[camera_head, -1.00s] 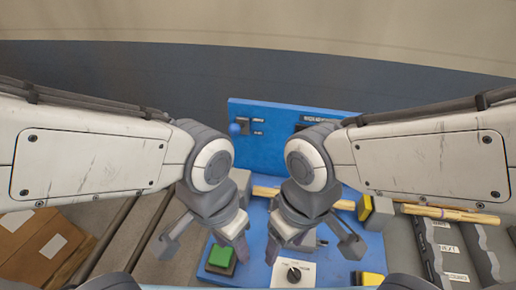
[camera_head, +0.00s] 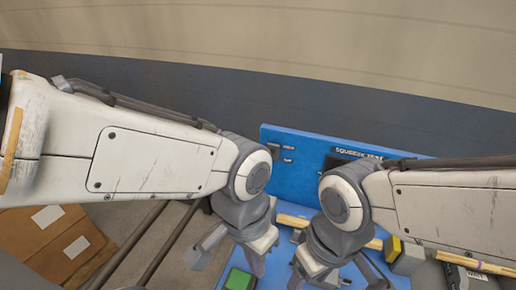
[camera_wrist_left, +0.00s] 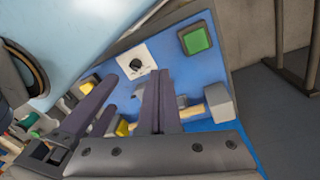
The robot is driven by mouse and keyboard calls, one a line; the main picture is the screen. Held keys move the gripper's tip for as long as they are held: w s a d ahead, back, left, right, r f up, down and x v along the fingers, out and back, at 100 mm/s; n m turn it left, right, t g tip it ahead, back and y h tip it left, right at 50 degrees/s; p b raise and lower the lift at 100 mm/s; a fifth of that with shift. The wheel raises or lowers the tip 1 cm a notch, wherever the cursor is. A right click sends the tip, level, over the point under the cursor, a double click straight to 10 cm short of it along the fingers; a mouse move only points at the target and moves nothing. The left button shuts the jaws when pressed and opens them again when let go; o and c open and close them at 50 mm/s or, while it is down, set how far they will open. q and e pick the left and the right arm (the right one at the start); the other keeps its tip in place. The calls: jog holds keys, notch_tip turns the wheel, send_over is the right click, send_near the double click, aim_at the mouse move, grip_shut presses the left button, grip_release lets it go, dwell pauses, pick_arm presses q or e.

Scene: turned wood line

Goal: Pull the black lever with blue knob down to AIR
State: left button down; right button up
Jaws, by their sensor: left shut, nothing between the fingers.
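The upright blue panel (camera_head: 310,180) stands behind my arms in the head view. At its left end a small black lever part (camera_head: 273,148) shows beside two small dark labels. Its blue knob cannot be made out; my left arm covers the panel just below. My left gripper (camera_head: 257,266) points down in front of the panel, apart from the lever. In the left wrist view its fingers (camera_wrist_left: 157,85) lie together with nothing between them. My right gripper (camera_head: 298,275) hangs close by on the right; its fingertips are not clear. The lever does not show in the wrist view.
A green button (camera_head: 238,281) and, in the wrist view, a white dial plate (camera_wrist_left: 136,62) sit on the blue base. A wooden rod (camera_head: 292,221) lies across it. A yellow block (camera_head: 392,248) stands right. Cardboard boxes (camera_head: 60,240) lie left of dark rollers.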

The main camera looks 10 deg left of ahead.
pick_arm(q)
jog(key=w+r+n+h+p, duration=0.1)
jog(key=w+r+n, duration=0.45)
jog(key=w, duration=0.55)
jog(key=n+h+p, duration=0.2)
jog(key=n+h, duration=0.2)
jog(key=n, duration=0.1)
send_near(268, 153)
jog(key=s, duration=0.2)
jog(key=w+a+r+n+t+h, duration=0.1)
jog(key=w+a+r+n, duration=0.1)
jog(key=w+a, duration=0.3)
jog(key=a, duration=0.3)
jog(key=shift+w+r+p, duration=0.2)
jog(key=shift+r+p, duration=0.2)
jog(key=shift+a, duration=0.1)
jog(key=s+d+p+x, duration=0.1)
jog(key=s+p+x, duration=0.1)
jog(key=x, duration=1)
jog(key=shift+s+d+p, duration=0.2)
jog(key=shift+d+p, duration=0.25)
jog(key=shift+p, duration=0.35)
jog(key=shift+r, duration=0.1)
